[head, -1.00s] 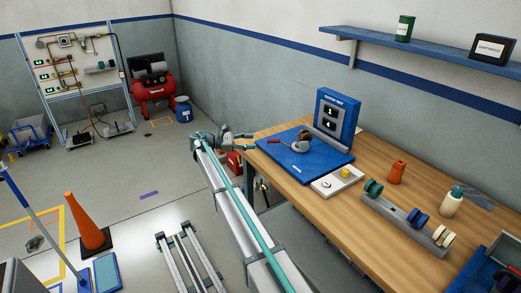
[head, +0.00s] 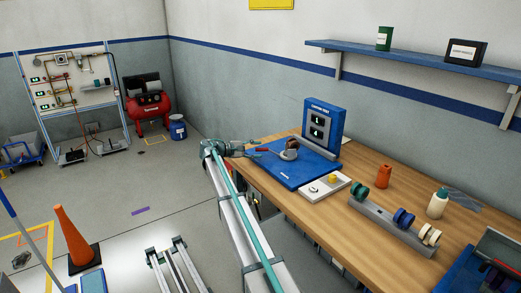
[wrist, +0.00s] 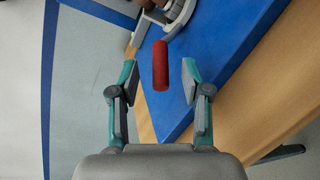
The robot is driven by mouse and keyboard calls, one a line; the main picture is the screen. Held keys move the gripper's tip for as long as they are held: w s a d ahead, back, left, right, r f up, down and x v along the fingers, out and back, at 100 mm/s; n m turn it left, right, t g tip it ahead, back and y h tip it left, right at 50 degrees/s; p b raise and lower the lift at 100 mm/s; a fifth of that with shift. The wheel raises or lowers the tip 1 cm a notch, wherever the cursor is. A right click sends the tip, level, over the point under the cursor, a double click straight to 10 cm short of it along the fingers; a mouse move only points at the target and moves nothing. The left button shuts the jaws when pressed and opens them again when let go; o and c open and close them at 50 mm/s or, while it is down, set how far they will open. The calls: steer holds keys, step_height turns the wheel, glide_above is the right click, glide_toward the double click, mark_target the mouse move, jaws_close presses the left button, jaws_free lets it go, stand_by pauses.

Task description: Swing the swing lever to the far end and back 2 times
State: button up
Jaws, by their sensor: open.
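The swing lever's red handle (head: 262,150) sticks out to the left from its round grey-white hub (head: 290,154), on the blue fixture base (head: 306,172). My gripper (head: 253,149) is at the left end of the handle, fingers open. In the wrist view, the red handle (wrist: 160,66) lies in the gap between the two green-and-grey fingertips of my gripper (wrist: 159,82), with room on both sides. I see no contact. The hub shows only partly at the top of that view.
A blue display panel (head: 324,124) stands behind the lever. A white plate with a yellow button (head: 332,178) lies at its right. A roller rack (head: 386,226), orange bottle (head: 384,176) and white bottle (head: 437,203) stand further right on the wooden table (head: 350,215).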

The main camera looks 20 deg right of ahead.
steer(key=shift+x, duration=1.3)
steer(key=shift+c, duration=0.2)
jaws_close()
